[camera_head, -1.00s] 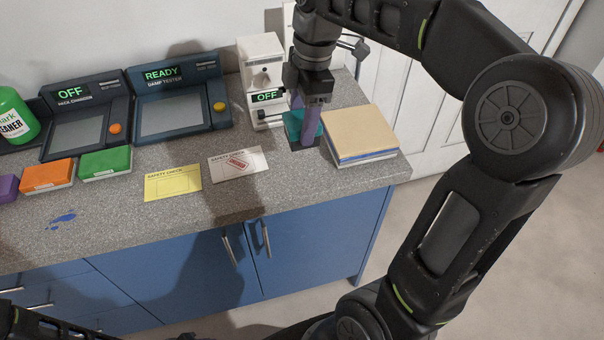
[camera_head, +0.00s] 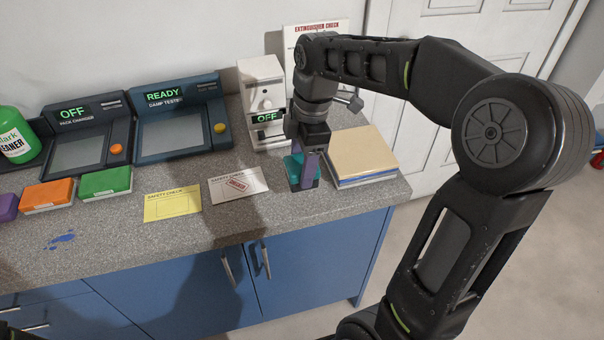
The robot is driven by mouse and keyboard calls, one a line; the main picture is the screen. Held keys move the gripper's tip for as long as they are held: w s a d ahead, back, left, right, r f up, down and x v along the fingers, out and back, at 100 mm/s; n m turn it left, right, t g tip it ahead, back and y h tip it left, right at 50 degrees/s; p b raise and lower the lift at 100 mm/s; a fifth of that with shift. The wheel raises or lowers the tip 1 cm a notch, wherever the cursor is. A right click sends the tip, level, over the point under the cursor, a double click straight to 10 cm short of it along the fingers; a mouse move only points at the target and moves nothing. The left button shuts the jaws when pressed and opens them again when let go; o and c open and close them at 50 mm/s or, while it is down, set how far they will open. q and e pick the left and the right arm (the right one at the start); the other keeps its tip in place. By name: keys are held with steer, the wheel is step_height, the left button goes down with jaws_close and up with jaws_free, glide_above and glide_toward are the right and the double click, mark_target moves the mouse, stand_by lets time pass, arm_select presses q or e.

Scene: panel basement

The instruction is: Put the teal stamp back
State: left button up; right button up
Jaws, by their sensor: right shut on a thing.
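The teal stamp (camera_head: 296,164) is a small teal block at the back right of the counter, just left of the stacked folders. My right gripper (camera_head: 306,173) points down with its purple-grey fingers shut on the stamp. The fingers hide part of it. Its underside is hidden, so I cannot tell whether it touches the counter.
Folders (camera_head: 362,157) lie close on the right. A white device reading OFF (camera_head: 264,98) stands behind. A white card with a red mark (camera_head: 238,184) and a yellow card (camera_head: 172,205) lie to the left. Green (camera_head: 106,183) and orange (camera_head: 48,195) boxes are farther left.

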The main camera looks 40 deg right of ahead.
steer(key=shift+f, duration=1.9)
steer(key=shift+f, duration=0.1)
steer(key=o, duration=1.1)
steer(key=shift+o, duration=0.2)
